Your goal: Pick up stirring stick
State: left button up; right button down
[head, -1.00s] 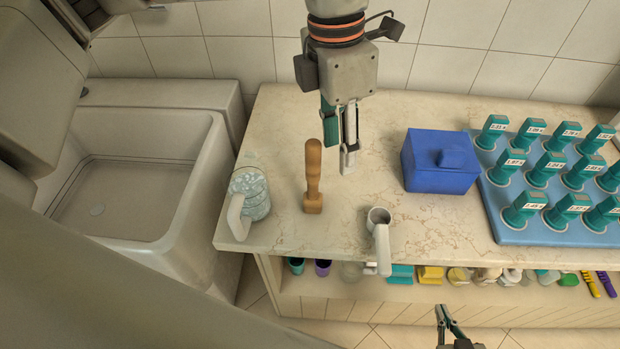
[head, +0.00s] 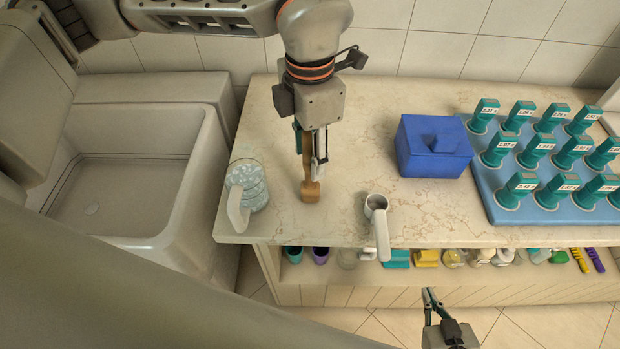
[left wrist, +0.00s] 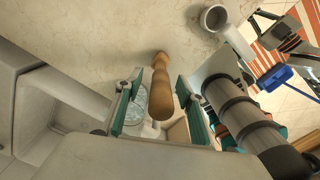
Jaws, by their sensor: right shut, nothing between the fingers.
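The stirring stick (head: 310,189) is a brown wooden rod with a wider foot, and it appears to stand upright on the marble counter (head: 352,140). My left gripper (head: 310,160) points down over it, with a finger on each side. The left wrist view shows the stick (left wrist: 161,88) between the two open fingers, with gaps on both sides. The gripper partly hides the upper stick in the head view. My right gripper (head: 431,300) is shut and empty, low in front of the counter.
A glass mug (head: 252,186) stands left of the stick. A white handled cup (head: 377,205) stands right, near the front edge. A blue box (head: 433,147) and a blue tray (head: 484,190) of teal-topped items lie farther right. A sink basin (head: 190,215) adjoins the counter's left.

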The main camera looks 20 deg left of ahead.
pick_arm(q)
jog(key=shift+f, duration=0.55)
grip_shut()
jog(key=shift+r, duration=0.15)
